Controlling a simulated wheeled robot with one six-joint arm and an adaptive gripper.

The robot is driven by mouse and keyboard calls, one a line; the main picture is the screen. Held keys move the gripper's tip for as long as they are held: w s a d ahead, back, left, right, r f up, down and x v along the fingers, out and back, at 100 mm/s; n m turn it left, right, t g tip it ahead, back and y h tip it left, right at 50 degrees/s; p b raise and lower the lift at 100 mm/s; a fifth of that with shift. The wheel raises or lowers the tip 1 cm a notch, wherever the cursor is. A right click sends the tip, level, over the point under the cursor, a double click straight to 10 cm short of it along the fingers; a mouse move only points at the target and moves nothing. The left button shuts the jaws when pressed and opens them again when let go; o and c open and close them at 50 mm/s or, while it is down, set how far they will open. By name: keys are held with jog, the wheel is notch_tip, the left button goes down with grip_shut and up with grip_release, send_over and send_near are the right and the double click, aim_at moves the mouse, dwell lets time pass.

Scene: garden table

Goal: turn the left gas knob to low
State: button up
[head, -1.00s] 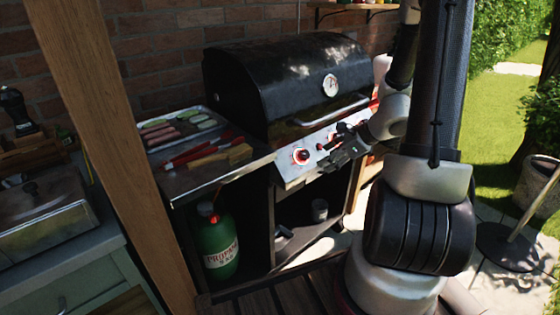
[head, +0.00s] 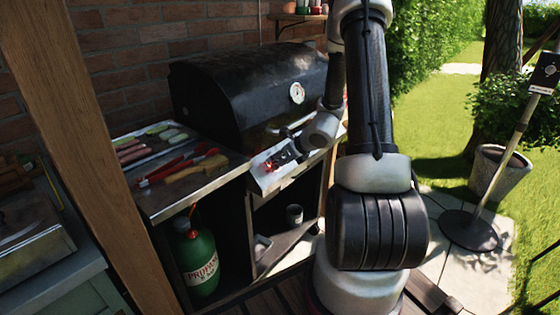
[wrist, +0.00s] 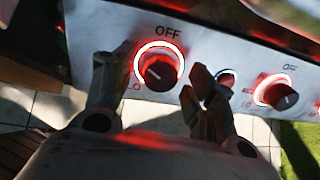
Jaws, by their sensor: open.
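The left gas knob (wrist: 160,72) is black inside a glowing red-white ring, with OFF printed above it and LO at its lower left. Its pointer direction is hard to make out. My gripper (wrist: 156,70) is open, with one finger on each side of this knob; I cannot tell whether either finger touches it. In the head view my gripper (head: 287,154) is at the left end of the grill's front panel (head: 267,181), partly covering the knob. A second knob (wrist: 278,92) with a lit ring is to the right, beyond the right finger.
The black grill lid (head: 240,95) is closed above the panel. The side shelf at left holds a food tray (head: 125,142), red tongs (head: 165,172) and a wooden-handled brush (head: 198,167). A green propane bottle (head: 197,262) stands below.

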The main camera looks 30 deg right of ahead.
jog(key=shift+w+f, duration=0.15)
jog(key=shift+f, duration=0.05)
jog(key=shift+c, duration=0.3)
jog(key=c, duration=1)
